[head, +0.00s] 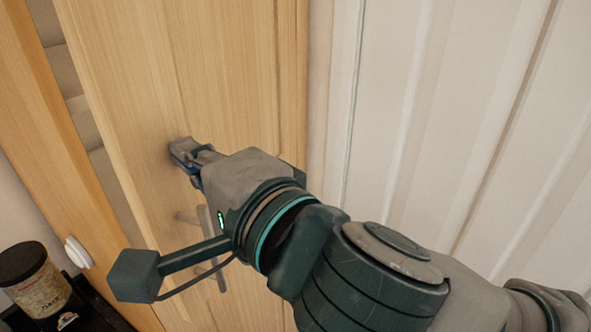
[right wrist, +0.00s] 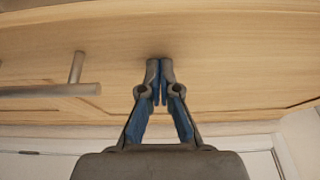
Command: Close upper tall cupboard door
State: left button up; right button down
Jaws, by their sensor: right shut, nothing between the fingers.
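The light wooden cupboard door (head: 140,75) stands in front of me in the head view, partly open. A gap with grey shelf space shows along its left edge. My right gripper (head: 181,152) is shut and empty, its fingertips at the door's face. In the right wrist view, the shut fingertips (right wrist: 160,68) are at or very near the wood (right wrist: 220,50); I cannot tell if they touch. The metal bar handle (head: 212,240) is below the gripper, partly hidden by my wrist, and is at the left in the right wrist view (right wrist: 50,90). My left gripper is not in view.
A white panelled wall (head: 440,110) fills the right side. A wooden side panel (head: 40,130) stands left of the gap.

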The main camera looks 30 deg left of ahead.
jog(key=a, duration=0.4)
jog(key=s+a, duration=0.1)
jog(key=a, duration=0.1)
jog(key=shift+f, duration=0.1)
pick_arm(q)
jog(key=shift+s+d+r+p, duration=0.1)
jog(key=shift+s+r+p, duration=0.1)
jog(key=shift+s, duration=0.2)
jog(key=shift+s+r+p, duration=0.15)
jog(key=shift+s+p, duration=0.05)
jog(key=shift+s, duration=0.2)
pick_arm(e)
jog(key=shift+s+a, duration=0.1)
jog(key=shift+a, duration=0.95)
